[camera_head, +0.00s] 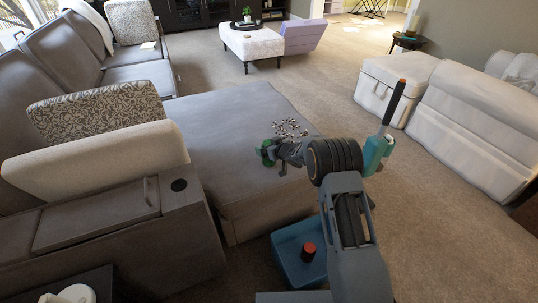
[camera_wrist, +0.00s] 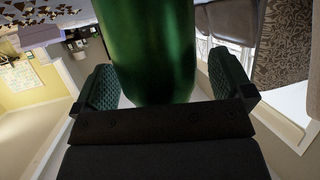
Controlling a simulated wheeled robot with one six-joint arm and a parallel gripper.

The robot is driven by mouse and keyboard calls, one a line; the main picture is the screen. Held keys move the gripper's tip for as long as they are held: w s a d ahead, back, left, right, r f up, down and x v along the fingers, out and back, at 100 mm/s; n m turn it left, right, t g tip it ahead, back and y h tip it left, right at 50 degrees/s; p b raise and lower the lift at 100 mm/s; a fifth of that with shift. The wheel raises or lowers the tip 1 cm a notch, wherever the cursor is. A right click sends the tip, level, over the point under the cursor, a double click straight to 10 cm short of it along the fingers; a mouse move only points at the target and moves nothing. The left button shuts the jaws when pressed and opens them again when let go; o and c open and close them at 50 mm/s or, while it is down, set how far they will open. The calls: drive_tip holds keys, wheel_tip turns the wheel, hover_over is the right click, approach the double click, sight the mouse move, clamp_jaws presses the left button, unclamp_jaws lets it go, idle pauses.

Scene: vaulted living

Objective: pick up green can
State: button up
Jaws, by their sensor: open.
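The green can (camera_wrist: 152,50) fills the upper middle of the wrist view, a smooth, shiny dark green cylinder. My gripper (camera_wrist: 163,85) is open, with one ridged dark green finger pad on each side of the can. The can's lower part in that view lies between the pads, and a gap shows beside it on the right. Contact on the left side is hard to tell. In the head view my gripper (camera_head: 268,154) is over the grey chaise, and the green there is too small to separate can from fingers.
The grey chaise (camera_head: 225,115) spreads under my gripper, with a small brown-and-white patterned thing (camera_head: 291,128) just behind. A patterned cushion (camera_head: 95,112) and a cream cushion (camera_head: 95,158) lie left. A white ottoman (camera_head: 253,43) stands farther back.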

drive_tip(key=shift+c, duration=0.3)
drive_tip(key=c, duration=0.9)
